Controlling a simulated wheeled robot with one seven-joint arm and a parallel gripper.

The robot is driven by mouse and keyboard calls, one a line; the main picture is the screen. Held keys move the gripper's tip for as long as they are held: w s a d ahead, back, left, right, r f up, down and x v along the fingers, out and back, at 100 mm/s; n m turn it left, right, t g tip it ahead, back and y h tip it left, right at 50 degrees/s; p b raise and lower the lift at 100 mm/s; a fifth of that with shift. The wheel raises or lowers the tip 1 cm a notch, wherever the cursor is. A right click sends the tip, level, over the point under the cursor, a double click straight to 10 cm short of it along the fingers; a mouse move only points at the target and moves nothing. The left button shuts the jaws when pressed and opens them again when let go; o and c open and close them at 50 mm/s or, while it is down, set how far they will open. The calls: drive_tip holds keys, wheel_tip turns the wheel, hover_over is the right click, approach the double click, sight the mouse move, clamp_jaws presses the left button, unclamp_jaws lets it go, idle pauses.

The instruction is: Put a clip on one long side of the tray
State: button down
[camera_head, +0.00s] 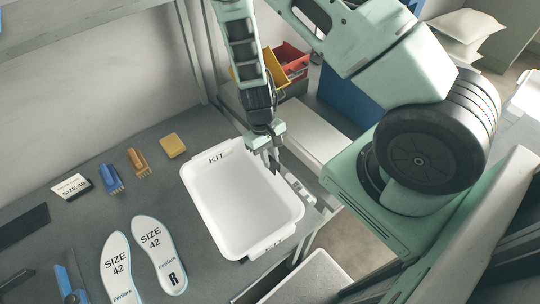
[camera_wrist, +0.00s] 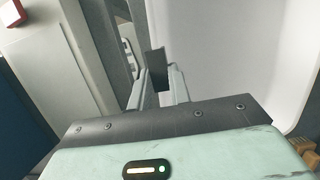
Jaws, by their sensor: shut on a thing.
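The white tray (camera_head: 232,205), marked KIT at its short ends, lies on the grey bench. Its long sides run along the left and right in the head view. My gripper (camera_head: 275,162) points down at the right long side, near the far corner. In the wrist view my gripper (camera_wrist: 157,85) is shut on a small dark clip (camera_wrist: 155,64), which sits between the fingertips beside the white tray wall (camera_wrist: 215,60). I cannot tell whether the clip is seated on the rim. In the head view the fingers and wrist hide the clip.
Two SIZE 42 insoles (camera_head: 159,256) lie left of the tray. Yellow and red bins (camera_head: 291,62) stand behind my gripper.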

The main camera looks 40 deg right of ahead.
drive_tip(key=shift+f, duration=0.25)
drive_tip(key=shift+f+b, duration=0.5)
drive_tip(key=shift+f, duration=0.05)
drive_tip(key=shift+f, duration=0.1)
drive_tip(key=c, duration=1.3)
unclamp_jaws()
